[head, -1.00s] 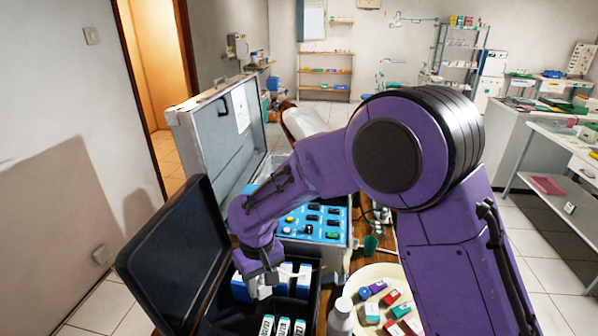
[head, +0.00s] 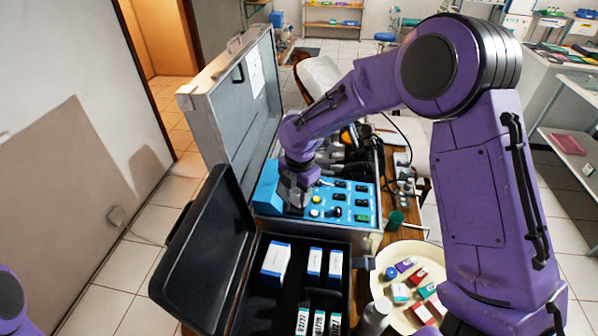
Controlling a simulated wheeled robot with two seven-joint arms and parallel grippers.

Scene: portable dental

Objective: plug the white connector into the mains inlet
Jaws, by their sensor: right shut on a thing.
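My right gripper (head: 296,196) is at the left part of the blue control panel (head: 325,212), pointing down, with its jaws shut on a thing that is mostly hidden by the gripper. I take it for the white connector, but its shape and whether it touches anything cannot be made out. I cannot pick out the mains inlet; the gripper and forearm cover part of the panel. My left gripper is not in view; only a piece of my left arm shows at the left edge.
The unit's grey lid (head: 235,105) stands open behind the panel. In front is an open black case (head: 255,300) holding blue-and-white boxes (head: 276,262). A round cream tray (head: 425,255) with small boxes, a green cup (head: 395,222) and a bottle (head: 374,318) are to the right.

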